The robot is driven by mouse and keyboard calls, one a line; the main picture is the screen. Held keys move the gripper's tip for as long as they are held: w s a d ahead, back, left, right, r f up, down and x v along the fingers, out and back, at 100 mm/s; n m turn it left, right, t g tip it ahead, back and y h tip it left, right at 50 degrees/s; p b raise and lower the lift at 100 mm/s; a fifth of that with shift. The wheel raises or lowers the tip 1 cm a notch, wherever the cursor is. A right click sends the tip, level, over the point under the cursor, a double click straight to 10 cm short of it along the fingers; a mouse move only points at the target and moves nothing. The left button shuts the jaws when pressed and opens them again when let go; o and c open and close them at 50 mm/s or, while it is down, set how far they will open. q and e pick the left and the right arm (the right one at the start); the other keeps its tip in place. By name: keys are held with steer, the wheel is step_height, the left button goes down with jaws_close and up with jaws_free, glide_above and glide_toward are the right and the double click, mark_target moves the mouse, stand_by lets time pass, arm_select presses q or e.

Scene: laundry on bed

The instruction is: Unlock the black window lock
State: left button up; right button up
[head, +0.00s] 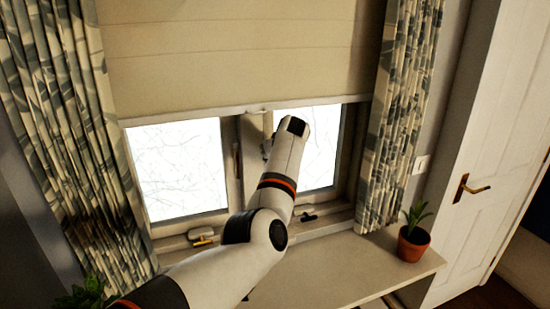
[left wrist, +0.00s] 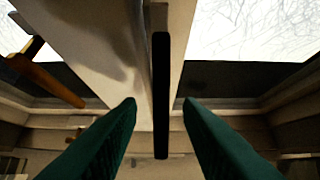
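A long black window lock handle (left wrist: 161,95) stands upright in the middle of the left wrist view, against the pale window frame. My left gripper (left wrist: 158,104) is open, with its two dark green fingers on either side of the handle. A gap shows between the handle and each finger. In the head view my left arm reaches up to the window's middle post and hides the gripper and this handle. A small black fitting (head: 308,218) shows on the lower frame of the right pane. My right gripper is not in view.
A brown handle (head: 237,160) is on the frame left of my arm, and also shows in the left wrist view (left wrist: 46,81). A yellow fitting (head: 204,241) sits under the left pane. A potted plant (head: 413,243) stands on the sill's right end. Curtains (head: 402,110) hang at both sides.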

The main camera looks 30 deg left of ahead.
arm_select(q)
steer(key=shift+r, duration=0.1)
steer(key=b+v, duration=0.4)
steer(key=v, duration=0.8)
